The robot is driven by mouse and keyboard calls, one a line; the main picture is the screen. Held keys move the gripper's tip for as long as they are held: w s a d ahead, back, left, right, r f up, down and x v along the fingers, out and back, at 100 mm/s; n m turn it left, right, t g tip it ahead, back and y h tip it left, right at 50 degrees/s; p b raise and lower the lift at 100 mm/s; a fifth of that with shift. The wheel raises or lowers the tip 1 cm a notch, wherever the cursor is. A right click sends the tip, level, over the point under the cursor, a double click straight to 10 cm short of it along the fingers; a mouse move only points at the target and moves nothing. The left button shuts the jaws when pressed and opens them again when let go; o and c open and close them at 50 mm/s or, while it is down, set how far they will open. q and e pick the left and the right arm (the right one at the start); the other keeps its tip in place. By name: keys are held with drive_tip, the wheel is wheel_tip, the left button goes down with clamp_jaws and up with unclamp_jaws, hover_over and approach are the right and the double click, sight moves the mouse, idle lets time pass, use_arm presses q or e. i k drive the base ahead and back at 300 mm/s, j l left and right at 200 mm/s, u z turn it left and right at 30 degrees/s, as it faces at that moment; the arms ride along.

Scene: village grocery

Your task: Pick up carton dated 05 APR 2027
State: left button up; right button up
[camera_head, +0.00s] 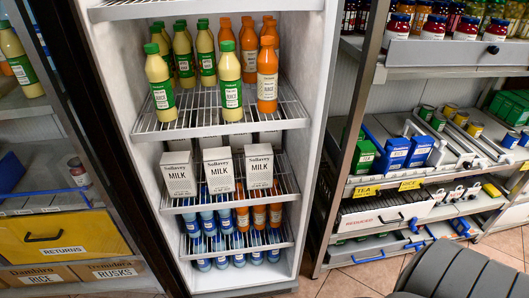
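Three white milk cartons stand upright side by side at the front of a wire shelf (225,198) in the tall fridge: a left one (180,188), a middle one (218,180) and a right one (259,181). More cartons stand behind them, mostly hidden. Small print shows on the front cartons, but the dates are too small to read, so I cannot tell which is dated 05 APR 2027. Neither of my grippers is in view.
Yellow juice bottles (161,92) and orange ones (267,85) stand on the shelf above; blue and orange bottles stand below. The fridge front is open. A yellow returns bin (50,238) is left, stocked shelves (385,182) right. A dark ribbed shape fills the lower right corner.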

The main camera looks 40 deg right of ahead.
sight(259, 158)
drive_tip(key=z, duration=0.8)
